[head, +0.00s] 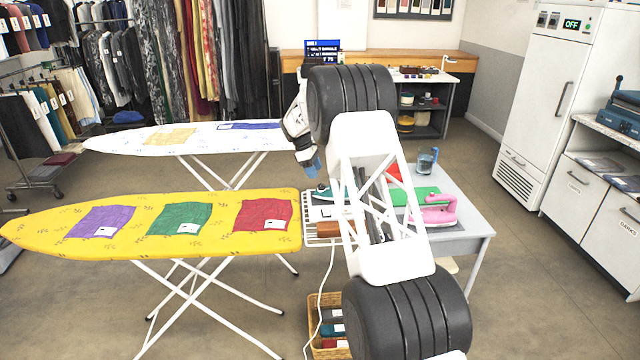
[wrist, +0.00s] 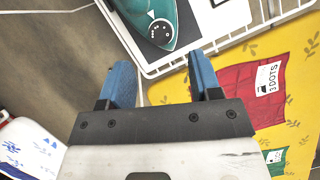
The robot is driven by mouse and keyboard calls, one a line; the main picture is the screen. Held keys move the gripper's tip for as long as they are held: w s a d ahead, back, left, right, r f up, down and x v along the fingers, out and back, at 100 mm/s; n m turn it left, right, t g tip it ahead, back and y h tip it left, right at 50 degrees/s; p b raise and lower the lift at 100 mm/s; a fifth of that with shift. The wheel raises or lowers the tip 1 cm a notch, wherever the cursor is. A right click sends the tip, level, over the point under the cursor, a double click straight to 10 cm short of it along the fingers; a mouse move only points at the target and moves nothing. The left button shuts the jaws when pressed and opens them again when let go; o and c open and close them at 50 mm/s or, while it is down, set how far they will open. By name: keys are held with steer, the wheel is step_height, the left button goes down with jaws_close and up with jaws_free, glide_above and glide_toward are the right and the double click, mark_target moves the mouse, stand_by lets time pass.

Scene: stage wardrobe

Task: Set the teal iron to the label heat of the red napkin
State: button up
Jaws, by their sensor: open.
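The teal iron (wrist: 138,14) rests on a white wire rack at the top of the wrist view, with a black round dial (wrist: 160,32) showing a white pointer and dots. In the head view the iron (head: 321,194) is small and partly hidden by my arm. The red napkin (head: 264,215) lies flat at the right end of the yellow board. In the wrist view the red napkin (wrist: 240,90) has a white label reading "3 DOTS". My gripper (wrist: 162,76) is open and empty, its blue fingers apart, pointing toward the iron's dial end. In the head view it (head: 311,164) is above the rack.
The yellow ironing board (head: 40,228) also bears purple (head: 98,221) and green (head: 180,218) napkins. A pink iron (head: 438,213) and a blue jug (head: 427,161) stand on the grey table (head: 470,222). A wicker basket (head: 318,345) is below. A white ironing board (head: 120,140) stands behind.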

mark_target(321, 185)
steer(key=shift+x, duration=3.05)
steer(key=c, duration=0.9)
